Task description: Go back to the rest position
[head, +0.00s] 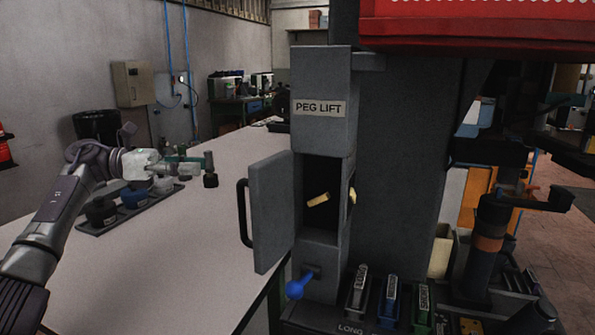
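My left gripper (187,164) is over the white table, at the far end of a dark tray (120,218). It is small in the picture and I cannot make out whether its fingers are open or shut. A dark green upright piece with a black foot (210,181) shows right at the fingertips; I cannot tell whether it is held. On the tray stand a black round piece (100,212), a blue one (134,198) and a grey one (163,186). My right gripper is not seen.
A grey cabinet marked PEG LIFT (320,108) stands at centre, its door (272,212) swung out over the table. Light pegs (318,200) show in its opening. A blue-knobbed lever (299,286) sticks out below. Labelled bins (389,300) stand lower right. The table (190,265) is mostly clear.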

